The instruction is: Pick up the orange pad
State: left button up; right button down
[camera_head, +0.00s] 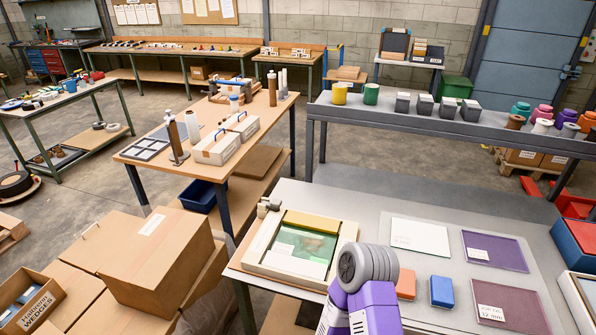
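The orange pad (406,284) lies flat on the grey table at the lower right, just left of a blue pad (442,291). A purple and grey part of my own arm rises from the bottom edge, close to the left of the orange pad in the picture. It may hide a little of the pad's left side. No gripper fingers show in the head view, and nothing is seen holding the pad.
On the same table are a framed tray (260,258) with a green sheet, a white sheet (420,236), and two purplish sheets (495,251) (509,304). A raised grey shelf (455,126) with jars and blocks runs behind. Cardboard boxes (150,258) stand at left.

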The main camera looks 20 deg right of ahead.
aim_at(405, 287)
jog(key=z, duration=1.8)
